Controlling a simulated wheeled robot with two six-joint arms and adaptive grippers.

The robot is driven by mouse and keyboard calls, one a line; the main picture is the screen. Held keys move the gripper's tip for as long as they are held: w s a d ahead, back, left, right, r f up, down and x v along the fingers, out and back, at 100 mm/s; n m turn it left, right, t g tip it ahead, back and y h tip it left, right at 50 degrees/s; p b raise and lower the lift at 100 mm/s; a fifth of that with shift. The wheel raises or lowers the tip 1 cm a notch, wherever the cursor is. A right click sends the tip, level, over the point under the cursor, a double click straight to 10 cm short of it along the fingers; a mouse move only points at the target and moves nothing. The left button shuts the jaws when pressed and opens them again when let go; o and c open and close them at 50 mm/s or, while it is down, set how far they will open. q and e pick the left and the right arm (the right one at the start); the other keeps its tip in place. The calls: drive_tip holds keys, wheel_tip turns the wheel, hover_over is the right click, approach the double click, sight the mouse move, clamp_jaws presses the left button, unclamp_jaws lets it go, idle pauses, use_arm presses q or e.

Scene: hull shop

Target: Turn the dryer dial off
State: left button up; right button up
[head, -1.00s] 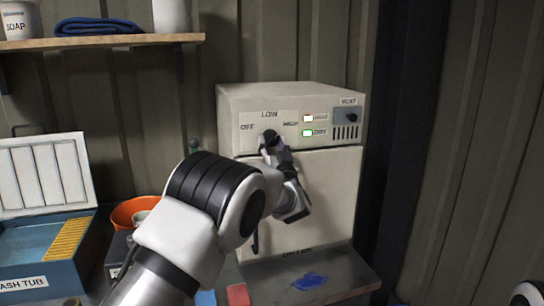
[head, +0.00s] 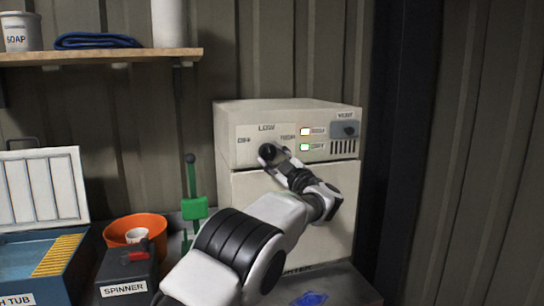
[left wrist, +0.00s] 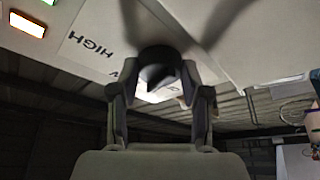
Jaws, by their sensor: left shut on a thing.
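The cream dryer (head: 292,222) stands against the corrugated wall in the head view. Its black dial (head: 267,151) is on the front panel, among the labels OFF at left, LOW above and HIGH at right. The dial also shows in the left wrist view (left wrist: 160,62), between the two fingers, near the upside-down HIGH label. My left gripper (head: 271,156) is shut on the dial, reaching in from the lower right; it also shows in the left wrist view (left wrist: 160,92). Which label the dial points to I cannot tell. My right gripper is not in view.
Right of the dial are an orange-red lamp (head: 305,131), a green lamp (head: 304,147) and a vent knob (head: 349,130). A spinner box (head: 124,272), an orange bowl (head: 112,230) and a blue wash tub box (head: 67,281) are at left. A wooden shelf (head: 110,55) is above.

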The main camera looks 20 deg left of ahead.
use_arm(q)
drive_tip(key=n+g+p, duration=0.1)
drive_tip(key=n, duration=0.2)
drive_tip(key=r+n+g+p, duration=0.1)
drive_tip(key=n+p, duration=0.1)
drive_tip(key=n, duration=0.1)
drive_tip(key=shift+d+g, duration=0.15)
drive_tip(key=shift+g, duration=0.25)
drive_tip(key=shift+w+r+n+g+h+p, duration=0.15)
drive_tip(key=shift+n+h+p, duration=0.25)
drive_tip(key=shift+n, duration=0.5)
drive_tip(key=shift+s+f+n+g+h+p, duration=0.15)
drive_tip(key=shift+n+p, duration=0.3)
drive_tip(key=shift+n, duration=0.45)
drive_tip(key=shift+w+r, duration=0.1)
drive_tip(key=o, duration=1.2)
drive_tip(key=shift+c, duration=0.2)
drive_tip(key=shift+w+f, duration=0.1)
drive_tip(key=shift+f, duration=0.1)
drive_tip(key=shift+f, duration=0.1)
